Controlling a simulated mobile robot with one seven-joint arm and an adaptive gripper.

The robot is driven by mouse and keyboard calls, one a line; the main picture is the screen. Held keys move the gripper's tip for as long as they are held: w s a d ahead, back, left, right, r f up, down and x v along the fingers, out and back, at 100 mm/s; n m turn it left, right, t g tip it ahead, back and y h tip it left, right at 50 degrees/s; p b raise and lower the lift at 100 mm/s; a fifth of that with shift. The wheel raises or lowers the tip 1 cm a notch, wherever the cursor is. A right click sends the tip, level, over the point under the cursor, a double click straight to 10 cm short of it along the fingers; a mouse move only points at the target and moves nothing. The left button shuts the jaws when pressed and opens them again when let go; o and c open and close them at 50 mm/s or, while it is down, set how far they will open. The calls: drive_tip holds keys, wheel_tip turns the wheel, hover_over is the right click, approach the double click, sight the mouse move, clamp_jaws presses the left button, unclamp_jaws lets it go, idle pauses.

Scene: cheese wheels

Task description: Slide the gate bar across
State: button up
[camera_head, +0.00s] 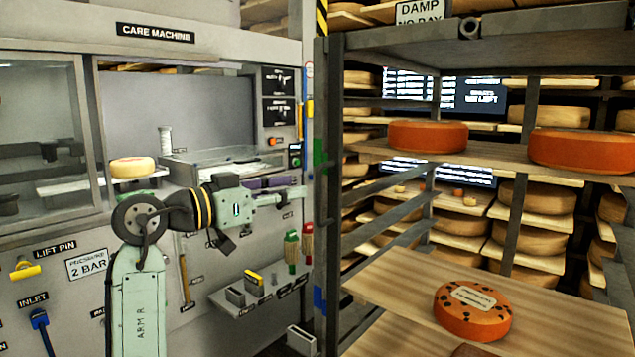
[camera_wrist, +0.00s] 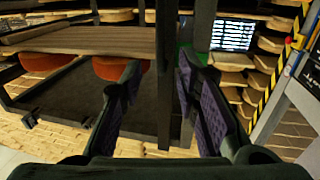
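The dark metal rack (camera_head: 330,250) stands right of my gripper, with slanting dark side rails (camera_head: 392,186). I cannot tell for certain which piece is the gate bar. My gripper (camera_head: 302,192) points right towards the rack's near post, its purple-padded fingers empty. In the wrist view my gripper (camera_wrist: 160,66) is open, the fingers spread. A dark upright bar (camera_wrist: 165,100) shows in the gap beyond the fingers; contact is not visible. A green piece (camera_wrist: 199,56) shows by the right fingertip. A green piece (camera_head: 320,152) also shows on the post in the head view.
Orange cheese wheels (camera_head: 427,136) sit on the rack's upper board, and a spotted, labelled one (camera_head: 473,309) on the lower board (camera_head: 380,285). The care machine (camera_head: 235,60) fills the left, with a small tool shelf (camera_head: 262,294) below my gripper. A yellow-black striped post (camera_head: 321,18) stands beside the rack.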

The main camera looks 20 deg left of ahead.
drive_tip(key=p, duration=0.2)
hover_over(319, 224)
drive_tip(key=shift+w+a, duration=0.1)
drive_tip(key=shift+w, duration=0.2)
drive_tip(key=shift+c, duration=0.2)
clamp_jaws()
idle(0.5)
